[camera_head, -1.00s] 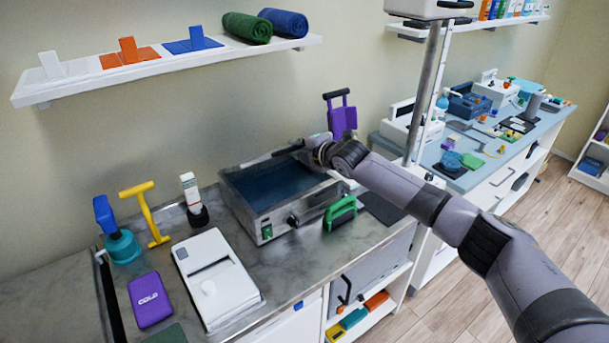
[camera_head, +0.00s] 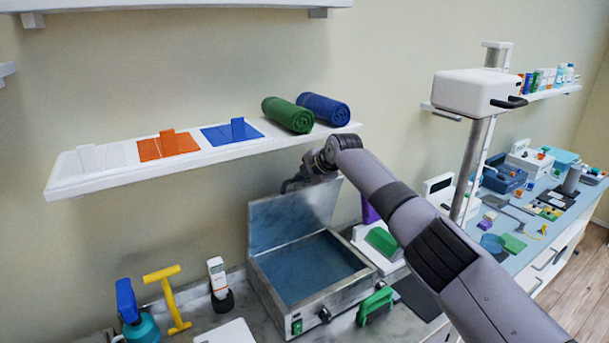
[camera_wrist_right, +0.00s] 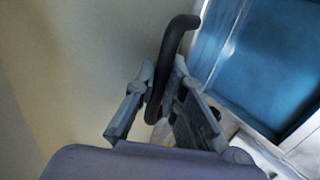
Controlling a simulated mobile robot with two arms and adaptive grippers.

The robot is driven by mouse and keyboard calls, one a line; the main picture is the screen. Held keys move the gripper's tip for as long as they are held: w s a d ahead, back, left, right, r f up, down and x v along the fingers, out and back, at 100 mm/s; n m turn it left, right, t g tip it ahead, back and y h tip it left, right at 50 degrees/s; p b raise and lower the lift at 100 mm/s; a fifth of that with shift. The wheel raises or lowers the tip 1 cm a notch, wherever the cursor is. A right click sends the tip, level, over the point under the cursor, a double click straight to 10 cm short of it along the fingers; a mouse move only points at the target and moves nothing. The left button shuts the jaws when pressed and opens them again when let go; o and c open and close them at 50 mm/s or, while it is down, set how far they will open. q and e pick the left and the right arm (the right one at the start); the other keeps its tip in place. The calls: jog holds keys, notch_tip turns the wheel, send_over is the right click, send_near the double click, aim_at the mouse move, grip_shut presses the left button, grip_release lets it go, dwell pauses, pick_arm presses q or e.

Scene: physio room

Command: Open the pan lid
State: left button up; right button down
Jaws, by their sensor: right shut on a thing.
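The pan is a metal box (camera_head: 322,309) on the counter, with a blue inside; it also shows in the right wrist view (camera_wrist_right: 270,60). Its grey lid (camera_head: 290,221) stands raised along the back edge, and the pan is open. My right gripper (camera_head: 297,183) is at the lid's top edge. In the right wrist view, my right gripper (camera_wrist_right: 158,100) has its fingers on either side of a black bar handle (camera_wrist_right: 172,50) and is shut on it. My arm hides part of the area right of the lid. My left gripper is not in view.
A shelf (camera_head: 215,158) with rolled towels hangs above and behind the lid, close to my right wrist. A green-handled item (camera_head: 376,305) stands right of the pan. A yellow tool (camera_head: 167,298) and a white handheld device (camera_head: 218,278) stand left.

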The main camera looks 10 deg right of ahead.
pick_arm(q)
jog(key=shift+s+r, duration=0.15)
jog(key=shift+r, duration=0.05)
pick_arm(e)
jog(key=shift+w+f, duration=0.1)
jog(key=shift+f, duration=0.05)
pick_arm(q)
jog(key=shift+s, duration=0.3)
pick_arm(e)
jog(key=c, duration=1.7)
grip_release()
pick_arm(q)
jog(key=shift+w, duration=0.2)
pick_arm(e)
jog(key=shift+o, duration=0.2)
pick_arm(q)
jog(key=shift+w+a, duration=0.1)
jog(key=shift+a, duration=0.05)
pick_arm(e)
jog(key=shift+s+d+r, duration=0.15)
jog(key=shift+s+r, duration=0.15)
jog(key=shift+r, duration=0.15)
jog(key=v, duration=1.1)
